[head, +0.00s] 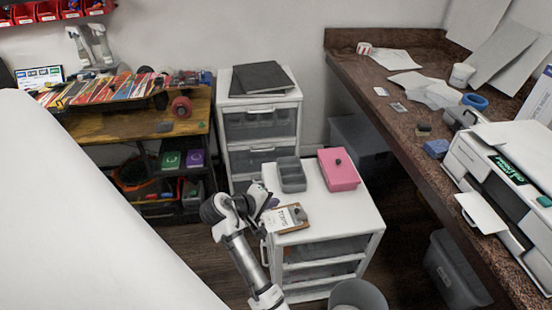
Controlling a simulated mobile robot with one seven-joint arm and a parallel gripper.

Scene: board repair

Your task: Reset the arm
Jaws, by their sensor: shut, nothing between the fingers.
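My arm reaches up from the bottom middle of the head view, white and grey, with its elbow bent. My gripper (268,203) is at its end, small and dark, beside the left edge of the low white drawer unit (350,222). Its fingers are shut and hold nothing. A clipboard (286,219) with a paper lies on the unit just right of the gripper. Whether the gripper touches the unit or the clipboard, I cannot tell.
A taller drawer unit (259,122) is behind. A wooden workbench (150,121) is left, a brown counter (400,112) with a printer right. A grey bin (357,296) stands in front.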

